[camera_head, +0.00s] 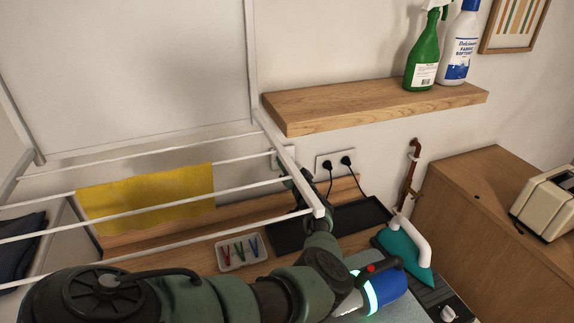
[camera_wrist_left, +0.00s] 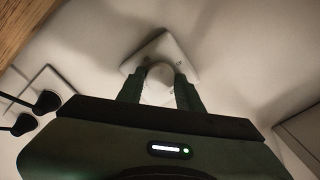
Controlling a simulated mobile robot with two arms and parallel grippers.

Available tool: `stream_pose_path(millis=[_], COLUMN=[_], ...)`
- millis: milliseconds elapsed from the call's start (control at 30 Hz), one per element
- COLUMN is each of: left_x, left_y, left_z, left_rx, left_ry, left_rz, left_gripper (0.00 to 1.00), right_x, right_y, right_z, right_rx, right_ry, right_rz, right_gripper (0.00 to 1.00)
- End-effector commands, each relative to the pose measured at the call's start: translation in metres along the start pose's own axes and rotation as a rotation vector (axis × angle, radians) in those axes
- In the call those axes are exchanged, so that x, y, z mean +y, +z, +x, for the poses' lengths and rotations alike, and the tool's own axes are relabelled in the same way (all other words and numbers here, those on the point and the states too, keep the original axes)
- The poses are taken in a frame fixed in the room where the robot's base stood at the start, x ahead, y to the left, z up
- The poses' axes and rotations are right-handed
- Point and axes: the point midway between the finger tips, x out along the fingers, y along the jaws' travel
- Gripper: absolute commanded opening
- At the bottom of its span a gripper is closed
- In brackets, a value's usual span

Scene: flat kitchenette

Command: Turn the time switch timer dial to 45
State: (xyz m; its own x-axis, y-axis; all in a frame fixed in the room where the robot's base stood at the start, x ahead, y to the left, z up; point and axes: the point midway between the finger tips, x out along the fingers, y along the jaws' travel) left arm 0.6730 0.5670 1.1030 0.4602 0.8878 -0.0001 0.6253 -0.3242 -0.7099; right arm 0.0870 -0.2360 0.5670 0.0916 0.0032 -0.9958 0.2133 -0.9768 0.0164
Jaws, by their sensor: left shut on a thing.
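The time switch is a pale square plate (camera_wrist_left: 180,57) on the wall, tilted in the left wrist view. Its white round dial (camera_wrist_left: 160,75) stands out from the middle. My left gripper (camera_wrist_left: 159,86) has one finger on each side of the dial and is shut on it. Numbers and pointer cannot be read. In the head view, my left arm reaches in from the bottom left to the wall. There, part of the switch plate (camera_head: 277,159) shows behind the drying rack's white bars. The right gripper is not in view.
A white drying rack (camera_head: 180,189) with a yellow cloth (camera_head: 146,197) is close to my left arm. A double socket (camera_head: 327,160) with two black plugs is right of the switch. A wooden shelf (camera_head: 375,103) with bottles is above. A teal iron (camera_head: 403,252) stands at right.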

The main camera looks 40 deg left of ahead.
Motion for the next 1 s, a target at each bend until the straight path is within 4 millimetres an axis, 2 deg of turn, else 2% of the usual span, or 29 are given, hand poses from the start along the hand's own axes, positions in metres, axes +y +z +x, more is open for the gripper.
stream_pose_path(millis=[600,1000], left_x=[0.0003,0.0001], left_y=[0.0000,0.0001], left_z=[-0.0001,-0.0002], left_rx=[0.000,0.000], left_ry=[0.000,0.000], left_rz=[0.555,0.758], left_gripper=[0.00,0.00], right_x=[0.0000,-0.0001], right_y=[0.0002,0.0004], right_z=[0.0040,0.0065], right_rx=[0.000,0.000], right_ry=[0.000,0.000], right_rz=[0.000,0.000], right_gripper=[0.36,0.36])
